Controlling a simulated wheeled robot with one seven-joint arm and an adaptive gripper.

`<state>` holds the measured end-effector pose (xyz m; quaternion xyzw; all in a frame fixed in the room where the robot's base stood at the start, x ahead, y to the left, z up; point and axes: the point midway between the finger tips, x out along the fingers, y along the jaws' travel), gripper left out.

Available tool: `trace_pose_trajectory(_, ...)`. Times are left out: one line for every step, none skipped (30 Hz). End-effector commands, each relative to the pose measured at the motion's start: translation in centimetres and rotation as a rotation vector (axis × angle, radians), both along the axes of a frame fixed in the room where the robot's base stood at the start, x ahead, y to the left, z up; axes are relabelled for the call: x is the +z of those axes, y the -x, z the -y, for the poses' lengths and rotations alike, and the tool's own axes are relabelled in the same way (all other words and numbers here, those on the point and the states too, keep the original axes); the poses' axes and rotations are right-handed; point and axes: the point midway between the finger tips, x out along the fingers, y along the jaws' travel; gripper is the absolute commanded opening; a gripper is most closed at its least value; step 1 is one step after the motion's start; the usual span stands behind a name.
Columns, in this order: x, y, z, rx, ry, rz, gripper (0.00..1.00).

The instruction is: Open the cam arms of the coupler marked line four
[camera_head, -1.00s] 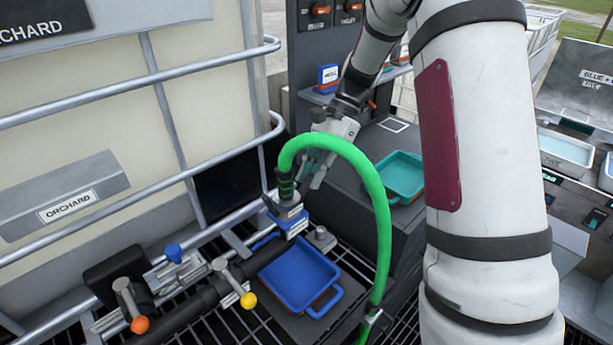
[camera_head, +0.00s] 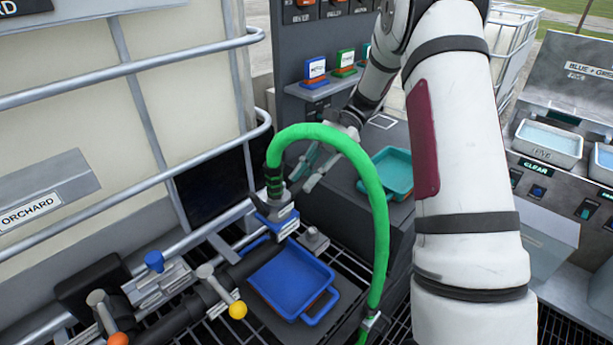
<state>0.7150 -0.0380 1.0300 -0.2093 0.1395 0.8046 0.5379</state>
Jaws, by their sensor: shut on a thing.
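The coupler (camera_head: 275,212) is a grey metal block with blue parts, standing at the lower end of a thick green hose (camera_head: 352,150). I cannot read a line four mark on it, and its cam arms are too small to tell apart. My gripper (camera_head: 300,180) reaches down from behind the hose's arch, its fingers right beside the coupler's upper right side. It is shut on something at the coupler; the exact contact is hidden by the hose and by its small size.
Pipe valves with orange (camera_head: 118,340) and yellow (camera_head: 238,310) knobs stand at lower left. A teal tray (camera_head: 392,166) sits behind the hose. The caged tank's rails (camera_head: 130,82) bound the left.

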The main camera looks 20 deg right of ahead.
Motion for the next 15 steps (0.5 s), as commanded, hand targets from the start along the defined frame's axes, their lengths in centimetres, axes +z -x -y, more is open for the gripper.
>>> trace_pose_trajectory(0.06,0.01,-0.02,0.0,-0.001,0.0,0.0)
trace_pose_trajectory(0.06,0.01,-0.02,0.0,-0.001,0.0,0.0)
trace_pose_trajectory(0.06,0.01,-0.02,0.0,-0.001,0.0,0.0)
trace_pose_trajectory(0.07,0.01,-0.02,0.0,-0.001,0.0,0.0)
trace_pose_trajectory(0.07,0.01,-0.02,0.0,-0.001,0.0,0.0)
trace_pose_trajectory(0.07,0.02,-0.02,0.0,-0.001,0.0,0.0)
trace_pose_trajectory(0.06,0.02,-0.03,0.0,-0.001,0.0,0.0)
trace_pose_trajectory(0.06,0.02,-0.03,0.0,-0.001,0.0,0.21)
trace_pose_trajectory(0.06,0.02,-0.03,0.0,-0.001,0.0,0.3)
trace_pose_trajectory(0.06,0.02,-0.03,0.0,-0.001,0.0,0.36)
trace_pose_trajectory(0.06,0.02,-0.03,0.0,-0.001,0.0,0.37)
trace_pose_trajectory(0.05,0.02,-0.02,0.0,-0.001,0.0,0.37)
trace_pose_trajectory(0.05,0.02,-0.03,0.001,-0.001,-0.001,0.37)
trace_pose_trajectory(0.04,0.02,-0.03,0.001,-0.001,-0.001,0.37)
trace_pose_trajectory(0.04,0.02,-0.03,0.001,0.0,0.0,0.37)
